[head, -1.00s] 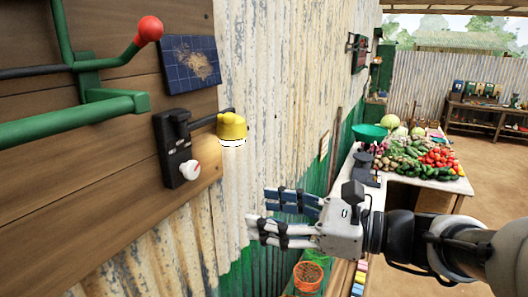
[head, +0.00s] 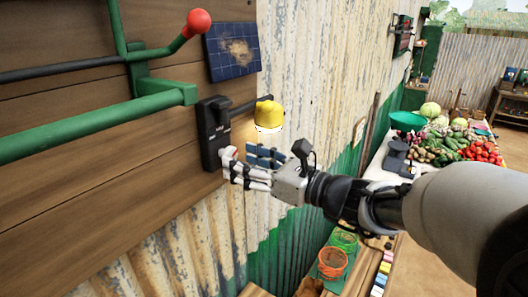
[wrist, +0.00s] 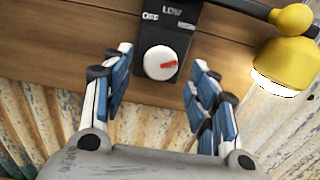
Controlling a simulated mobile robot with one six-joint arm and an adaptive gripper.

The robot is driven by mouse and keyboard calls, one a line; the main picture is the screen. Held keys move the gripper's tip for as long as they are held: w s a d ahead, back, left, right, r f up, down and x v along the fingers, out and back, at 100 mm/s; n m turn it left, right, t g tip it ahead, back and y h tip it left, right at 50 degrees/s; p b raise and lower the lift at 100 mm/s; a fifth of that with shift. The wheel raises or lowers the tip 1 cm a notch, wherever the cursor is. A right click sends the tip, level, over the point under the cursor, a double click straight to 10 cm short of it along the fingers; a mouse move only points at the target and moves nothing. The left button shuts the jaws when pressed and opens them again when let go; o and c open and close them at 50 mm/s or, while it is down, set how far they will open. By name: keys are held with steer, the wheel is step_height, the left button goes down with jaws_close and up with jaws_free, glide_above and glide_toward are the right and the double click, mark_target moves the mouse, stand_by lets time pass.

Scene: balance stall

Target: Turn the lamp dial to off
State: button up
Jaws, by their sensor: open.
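The lamp dial (wrist: 160,64) is a round white knob with a red mark, on a black box (wrist: 148,35) fixed to the wooden board. The mark points to the right, slightly up, away from the OFF label at upper left; LOW is printed at the top. The yellow lamp (wrist: 290,45) at the right is lit, and it also shows in the head view (head: 268,115). My gripper (wrist: 160,85) is open, its blue-padded fingers on either side of the dial, apart from it. In the head view my gripper (head: 238,165) covers most of the dial.
A green pipe frame with a red-knobbed lever (head: 198,22) and a solar panel (head: 231,51) are on the board above left. A vegetable table (head: 465,150) stands at right.

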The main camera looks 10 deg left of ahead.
steer(key=shift+x, duration=1)
steer(key=c, duration=1.1)
